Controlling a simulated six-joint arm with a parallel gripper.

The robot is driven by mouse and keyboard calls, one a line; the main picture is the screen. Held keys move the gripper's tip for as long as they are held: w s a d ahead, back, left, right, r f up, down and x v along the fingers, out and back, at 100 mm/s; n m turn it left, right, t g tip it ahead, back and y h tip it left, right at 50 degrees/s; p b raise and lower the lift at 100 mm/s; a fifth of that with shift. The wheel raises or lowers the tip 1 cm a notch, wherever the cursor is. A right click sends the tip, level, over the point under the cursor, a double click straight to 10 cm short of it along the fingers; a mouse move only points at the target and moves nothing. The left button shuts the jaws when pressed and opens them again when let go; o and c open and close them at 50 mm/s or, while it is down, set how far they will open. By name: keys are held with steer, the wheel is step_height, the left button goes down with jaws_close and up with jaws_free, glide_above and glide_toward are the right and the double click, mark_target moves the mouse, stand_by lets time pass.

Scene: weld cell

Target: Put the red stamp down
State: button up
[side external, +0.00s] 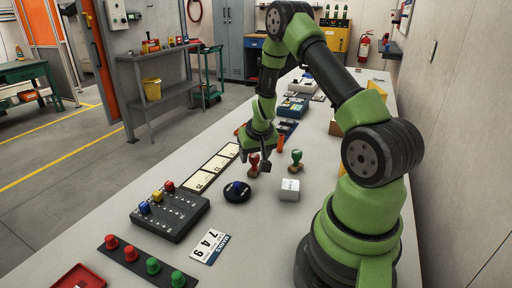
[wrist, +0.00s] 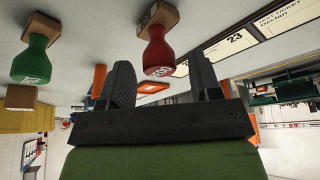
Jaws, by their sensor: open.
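The red stamp (side external: 253,163) has a red handle and a wooden base and stands upright on the table. In the wrist view, which looks upside down, the red stamp (wrist: 158,52) shows in line with the gap between my fingers, with its wooden base toward the table. My gripper (side external: 258,160) is low over the table right at the red stamp. In the wrist view my gripper's (wrist: 162,80) two dark fingers are apart, with clear space on both sides of the handle. I cannot tell whether a finger touches it.
A green stamp (side external: 296,158) stands close to the right, and a white box (side external: 289,190) is in front of it.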

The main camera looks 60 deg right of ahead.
mark_target(253, 155)
steer(key=a+r+n+t+y, duration=0.35)
steer(key=a+r, duration=1.05)
steer(key=r, duration=0.5)
steer(key=s+a+r+n+y, duration=0.1)
steer(key=s+a+r, duration=0.6)
steer(key=s+a, duration=0.4)
steer(key=s, duration=0.3)
steer(key=shift+a+r+y, duration=0.15)
steer(key=shift+a+y, duration=0.1)
steer(key=shift+y, duration=0.1)
